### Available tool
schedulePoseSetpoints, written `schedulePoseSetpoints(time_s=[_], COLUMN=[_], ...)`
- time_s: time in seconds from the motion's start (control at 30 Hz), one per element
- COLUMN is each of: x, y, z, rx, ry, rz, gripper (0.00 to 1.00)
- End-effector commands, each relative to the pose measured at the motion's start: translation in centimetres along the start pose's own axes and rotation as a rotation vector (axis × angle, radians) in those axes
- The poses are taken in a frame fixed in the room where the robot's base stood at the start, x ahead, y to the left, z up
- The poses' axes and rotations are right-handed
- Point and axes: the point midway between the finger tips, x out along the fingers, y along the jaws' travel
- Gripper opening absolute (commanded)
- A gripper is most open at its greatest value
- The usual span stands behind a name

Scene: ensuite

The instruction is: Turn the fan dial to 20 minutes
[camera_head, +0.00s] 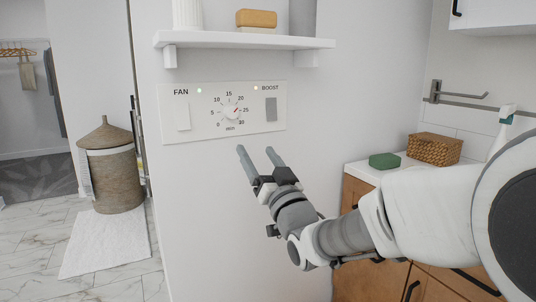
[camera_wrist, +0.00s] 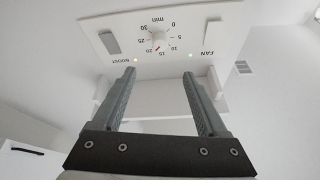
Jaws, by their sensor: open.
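The fan dial (camera_head: 231,112) is a small round white knob with a red pointer, in the middle of a white wall panel (camera_head: 272,136). In the head view the pointer leans up and right, towards the 20 to 25 side. In the wrist view the dial (camera_wrist: 159,38) appears upside down, its red mark near 15 to 20; I cannot tell the exact setting. My gripper (camera_head: 255,152) is open and empty, below and slightly right of the dial, apart from the panel. In the wrist view its fingers (camera_wrist: 160,72) point up towards the panel, the dial between them.
A counter with a wicker basket (camera_head: 434,148) and green box (camera_head: 384,160) is at right.

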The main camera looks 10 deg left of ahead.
Motion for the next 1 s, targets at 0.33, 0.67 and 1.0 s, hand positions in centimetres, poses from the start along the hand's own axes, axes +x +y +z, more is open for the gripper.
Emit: schedulePoseSetpoints(time_s=[0.33, 0.67, 1.0], x=[0.1, 0.0, -3.6], y=[0.1, 0.2, 4.2], z=[0.4, 0.4, -0.1], rx=[-0.001, -0.002, -0.125], ry=[0.000, -0.002, -0.250], rz=[0.001, 0.002, 0.182], gripper=[0.76, 0.76, 0.76])
